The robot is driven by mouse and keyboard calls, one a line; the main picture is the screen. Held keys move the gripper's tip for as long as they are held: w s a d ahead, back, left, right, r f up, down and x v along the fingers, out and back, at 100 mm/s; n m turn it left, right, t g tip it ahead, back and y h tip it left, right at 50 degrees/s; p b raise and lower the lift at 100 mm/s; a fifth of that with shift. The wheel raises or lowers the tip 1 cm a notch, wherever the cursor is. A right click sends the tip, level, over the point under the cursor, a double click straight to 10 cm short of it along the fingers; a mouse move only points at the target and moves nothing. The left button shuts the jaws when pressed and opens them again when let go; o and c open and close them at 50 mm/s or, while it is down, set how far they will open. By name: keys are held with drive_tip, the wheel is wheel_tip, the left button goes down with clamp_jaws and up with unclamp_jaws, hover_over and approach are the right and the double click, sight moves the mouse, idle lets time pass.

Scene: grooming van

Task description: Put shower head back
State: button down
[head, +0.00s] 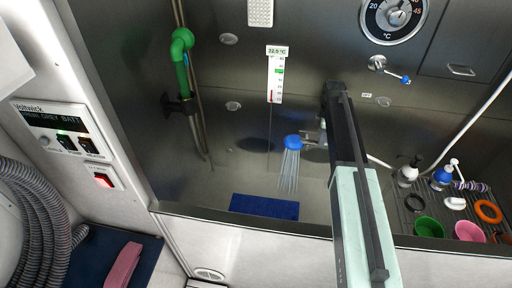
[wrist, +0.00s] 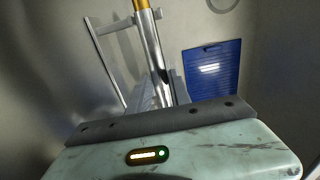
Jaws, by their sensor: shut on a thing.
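The shower head (head: 292,142) has a blue face and hangs over the tub in the head view, with pale streams of water falling from it. My gripper (head: 316,138) is just right of the blue face and is shut on its handle. In the wrist view a silver handle (wrist: 150,40) with a gold band at the top runs up from between the fingers of my gripper (wrist: 168,88). The blue face does not clearly show there. A black bracket (head: 180,105) sits on the left wall pipe, below a green curved fitting (head: 182,48); I cannot tell whether it is the shower head's holder.
A blue mat (head: 264,207) lies on the tub floor; it also shows in the wrist view (wrist: 213,85). A tap lever (head: 392,72) and dial (head: 394,14) are on the back wall. Bottles, bowls and rings crowd a rack (head: 408,215) at right. The tub's left half is clear.

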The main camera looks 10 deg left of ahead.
drive_tip(key=shift+f, duration=0.15)
drive_tip(key=c, duration=1.1)
unclamp_jaws()
wheel_tip(320, 180, up, 8)
drive_tip(key=p, duration=0.7)
drive_tip(key=shift+p, duration=0.4)
